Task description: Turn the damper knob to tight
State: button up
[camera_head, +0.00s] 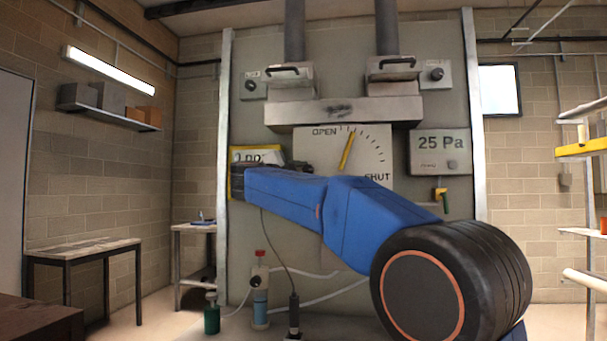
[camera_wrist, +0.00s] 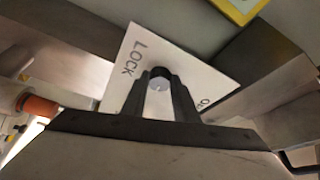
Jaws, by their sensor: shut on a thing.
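My gripper (camera_wrist: 160,88) is shut on a dark round knob (camera_wrist: 159,75) with a pale front face. The knob sits on a white plate (camera_wrist: 185,55) lettered LOCK on its left; a second label at the lower right is partly hidden. A small mark shows near the knob's lower edge. In the head view my blue arm ends at the left of the panel, where the fingertips and the held knob are hidden. A dial plate (camera_head: 315,147) reads OPEN at the top and SHUT at the lower right; its yellow pointer (camera_head: 347,151) leans slightly right of upright.
A display (camera_head: 440,145) reads 25 Pa. A yellow-framed display (camera_head: 263,154) is partly behind my arm. Two small knobs (camera_head: 251,86) (camera_head: 436,74) flank the ducts. Bottles (camera_head: 211,314) and hoses stand below. A table (camera_head: 84,250) stands left.

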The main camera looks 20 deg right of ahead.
jog(key=m, duration=0.2)
jog(key=m+g+y, duration=0.1)
jog(key=m, duration=0.2)
jog(key=shift+r+m+g, duration=0.3)
jog(key=shift+g, duration=0.1)
jog(key=shift+y, duration=0.3)
jog(key=o, duration=1.1)
jog(key=shift+c, duration=0.2)
jog(key=v, duration=1.7)
jog(key=shift+s, duration=0.15)
jog(key=shift+a+f, duration=0.1)
